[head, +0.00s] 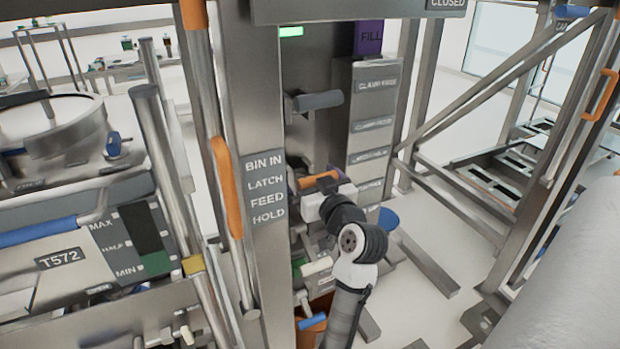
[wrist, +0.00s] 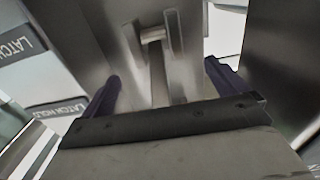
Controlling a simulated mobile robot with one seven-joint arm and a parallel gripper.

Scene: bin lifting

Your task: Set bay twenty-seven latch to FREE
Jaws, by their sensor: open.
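In the wrist view, my gripper (wrist: 163,72) has its two dark fingers spread wide with nothing between the tips. Ahead of them is a metal bracket or slotted plate with a short, pale crosswise pin (wrist: 153,35). I cannot tell whether this is the latch lever. A plate whose label starts with LATCH (wrist: 14,42) and a LATCH HOLD plate (wrist: 58,108) show tilted at the left. In the head view, my gripper (head: 314,182) is inside the bay by an orange bar; my wrist partly hides what it faces. No bay number is readable.
A post sign (head: 265,188) reads BIN IN, LATCH, FEED, HOLD. A grey handle (head: 318,100) sticks out above my gripper, left of the CLAMP FREE plate (head: 377,84). An orange rail (head: 226,187) lines the post at left. Slanted metal struts stand at right.

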